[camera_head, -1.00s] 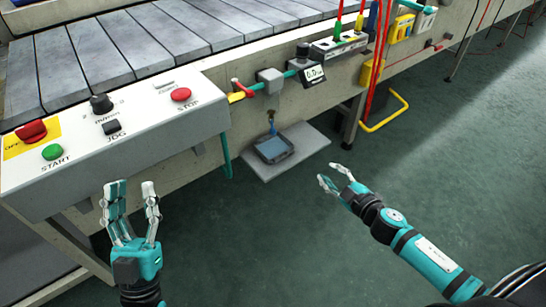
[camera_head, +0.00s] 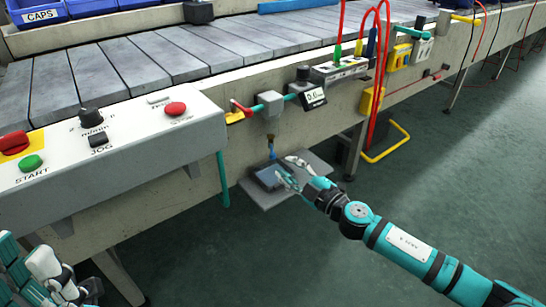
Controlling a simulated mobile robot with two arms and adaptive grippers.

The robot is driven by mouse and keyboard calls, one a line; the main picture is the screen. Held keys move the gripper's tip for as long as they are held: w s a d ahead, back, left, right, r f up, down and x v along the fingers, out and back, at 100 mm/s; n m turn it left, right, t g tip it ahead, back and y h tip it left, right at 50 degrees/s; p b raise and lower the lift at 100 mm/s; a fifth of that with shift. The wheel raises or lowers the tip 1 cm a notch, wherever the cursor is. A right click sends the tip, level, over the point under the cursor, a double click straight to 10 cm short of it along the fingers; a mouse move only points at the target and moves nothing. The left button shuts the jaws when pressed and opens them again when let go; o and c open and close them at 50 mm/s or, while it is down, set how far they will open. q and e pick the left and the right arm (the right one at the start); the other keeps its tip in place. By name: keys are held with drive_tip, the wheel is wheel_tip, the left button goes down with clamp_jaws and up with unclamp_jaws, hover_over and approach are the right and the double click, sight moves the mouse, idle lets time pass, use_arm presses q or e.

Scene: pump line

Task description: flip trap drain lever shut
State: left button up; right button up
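A small blue fitting with a brown top (camera_head: 271,146) hangs under the conveyor's side, above a dark tray-like pan (camera_head: 268,177). It may be the trap drain; its lever is too small to make out. A red lever (camera_head: 241,108) sits beside a yellow piece on the line above, left of a grey box. My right gripper (camera_head: 291,172) is open and empty, its fingers over the pan's right side, just below and right of the blue fitting. My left gripper (camera_head: 35,268) is open and empty at the bottom left corner, partly cut off.
The pan rests on a grey slab (camera_head: 310,172) under the conveyor. A control panel (camera_head: 130,150) juts out at left, with a teal post (camera_head: 223,180) beside it. A gauge box (camera_head: 313,98), red hoses (camera_head: 372,80) and a yellow bracket (camera_head: 385,145) lie to the right. The floor in front is clear.

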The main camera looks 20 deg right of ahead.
sight(273, 155)
drive_tip(key=x, duration=0.7)
drive_tip(key=shift+w+b, duration=0.1)
drive_tip(key=shift+b, duration=0.25)
drive_tip(key=shift+f, duration=0.1)
clamp_jaws()
